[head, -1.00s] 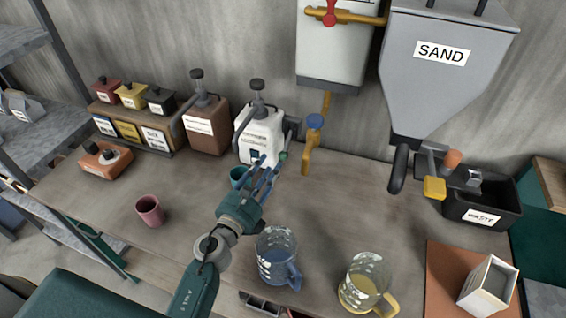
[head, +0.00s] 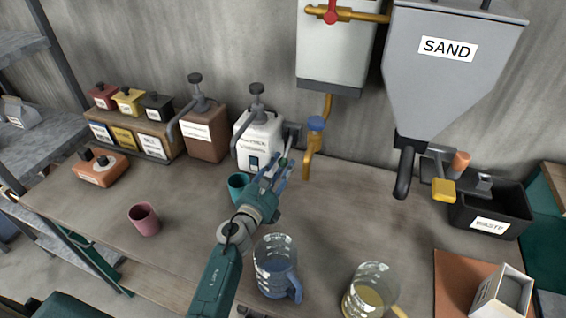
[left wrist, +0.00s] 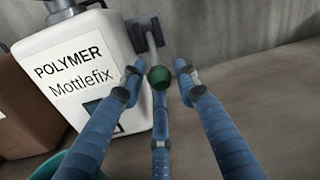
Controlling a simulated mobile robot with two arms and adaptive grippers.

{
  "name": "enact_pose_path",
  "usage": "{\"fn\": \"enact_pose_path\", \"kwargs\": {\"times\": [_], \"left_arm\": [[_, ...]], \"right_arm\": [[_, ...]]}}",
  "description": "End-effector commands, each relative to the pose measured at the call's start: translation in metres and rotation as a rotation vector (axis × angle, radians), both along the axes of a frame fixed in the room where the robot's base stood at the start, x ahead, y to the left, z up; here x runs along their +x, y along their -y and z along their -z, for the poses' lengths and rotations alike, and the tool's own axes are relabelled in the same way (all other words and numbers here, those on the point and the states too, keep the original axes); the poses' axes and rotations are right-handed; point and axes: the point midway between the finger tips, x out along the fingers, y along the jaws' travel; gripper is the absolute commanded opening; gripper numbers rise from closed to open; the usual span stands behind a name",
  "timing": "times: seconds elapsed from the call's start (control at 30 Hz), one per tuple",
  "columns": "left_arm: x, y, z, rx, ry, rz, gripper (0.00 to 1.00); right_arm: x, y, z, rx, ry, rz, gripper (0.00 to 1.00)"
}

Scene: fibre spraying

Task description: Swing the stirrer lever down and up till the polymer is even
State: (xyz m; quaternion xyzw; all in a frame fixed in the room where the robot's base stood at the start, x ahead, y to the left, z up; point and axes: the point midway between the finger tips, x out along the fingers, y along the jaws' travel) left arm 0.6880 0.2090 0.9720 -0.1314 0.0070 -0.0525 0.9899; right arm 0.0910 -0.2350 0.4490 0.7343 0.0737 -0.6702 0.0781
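The white polymer container (head: 258,132) with a black pump on top stands at the back of the bench. It fills the upper left of the left wrist view (left wrist: 85,62), with its "POLYMER Mottlefix" label and part of a dark window. The stirrer lever (left wrist: 151,38) is on its right side and ends in a green knob (left wrist: 159,76). My left gripper (head: 279,172) is at the knob. In the left wrist view its fingers (left wrist: 159,72) are spread around the knob, with gaps showing on both sides.
A teal cup (head: 237,185) stands close beside my left gripper. Nearer are a blue-tinted jug (head: 274,262) and a yellow-handled jug (head: 368,290). A blue-topped tap (head: 315,140) is just right of the lever. A brown container (head: 205,130) is left of the polymer.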

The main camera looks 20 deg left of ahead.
Motion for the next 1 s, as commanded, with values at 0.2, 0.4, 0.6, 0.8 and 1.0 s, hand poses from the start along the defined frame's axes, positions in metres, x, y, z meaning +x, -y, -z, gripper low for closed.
{"fn": "enact_pose_path", "kwargs": {"times": [0.2,0.4,0.6,0.8,1.0], "left_arm": [[0.0152,0.0023,0.0001,-0.002,0.000,0.001,0.31],[0.0157,0.0023,0.0004,-0.001,-0.001,0.001,0.31],[0.0156,0.0022,0.0005,-0.001,-0.001,0.001,0.03],[0.0153,0.0021,0.0008,-0.001,-0.001,0.001,0.00],[0.0149,-0.0074,-0.0007,0.000,-0.002,0.001,0.00]], "right_arm": [[0.0000,-0.0002,0.0006,0.000,0.000,0.000,0.00],[0.0001,-0.0002,0.0006,0.000,0.000,0.000,0.00],[0.0001,-0.0003,0.0006,0.000,0.000,0.000,0.00],[0.0002,-0.0004,0.0006,0.000,0.000,0.001,0.00],[0.0001,-0.0040,-0.0003,0.004,0.000,0.002,0.00]]}}
